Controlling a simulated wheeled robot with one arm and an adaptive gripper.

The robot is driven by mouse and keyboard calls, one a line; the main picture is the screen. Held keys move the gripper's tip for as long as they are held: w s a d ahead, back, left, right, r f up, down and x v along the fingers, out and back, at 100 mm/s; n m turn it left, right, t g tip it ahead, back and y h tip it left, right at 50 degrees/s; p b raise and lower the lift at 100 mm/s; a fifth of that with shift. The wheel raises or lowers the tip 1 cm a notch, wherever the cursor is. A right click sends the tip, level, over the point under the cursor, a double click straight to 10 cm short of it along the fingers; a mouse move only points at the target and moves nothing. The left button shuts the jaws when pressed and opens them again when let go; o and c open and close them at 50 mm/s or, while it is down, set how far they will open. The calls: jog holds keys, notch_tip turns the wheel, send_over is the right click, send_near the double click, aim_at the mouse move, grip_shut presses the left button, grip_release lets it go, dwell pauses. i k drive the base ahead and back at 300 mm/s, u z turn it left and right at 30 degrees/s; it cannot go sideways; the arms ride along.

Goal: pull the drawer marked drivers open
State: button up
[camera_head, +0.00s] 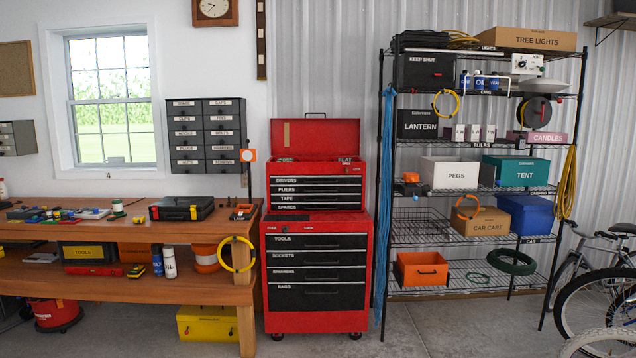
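The drawer marked DRIVERS (325,181) is the top thin black drawer in the upper red chest of the tool cabinet (263,250). It looks closed, flush with the PLIERS (325,189), TAPE (325,197) and SPARES (325,206) drawers below it. The red lid (315,140) of the chest stands raised above it. The lower cabinet has larger black drawers, also looking closed. My gripper is not in view.
A wooden workbench (130,232) with tools adjoins the cabinet on the left. A wire shelf rack (420,240) with boxes stands on the right, with a blue hanging strap (385,200) between. A bicycle (600,280) stands far right. Concrete floor (400,335) in front is clear.

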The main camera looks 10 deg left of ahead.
aim_at(322, 178)
jog(key=k, duration=1)
jog(key=u, duration=0.9)
jog(key=i, duration=5)
jog(key=u, duration=0.25)
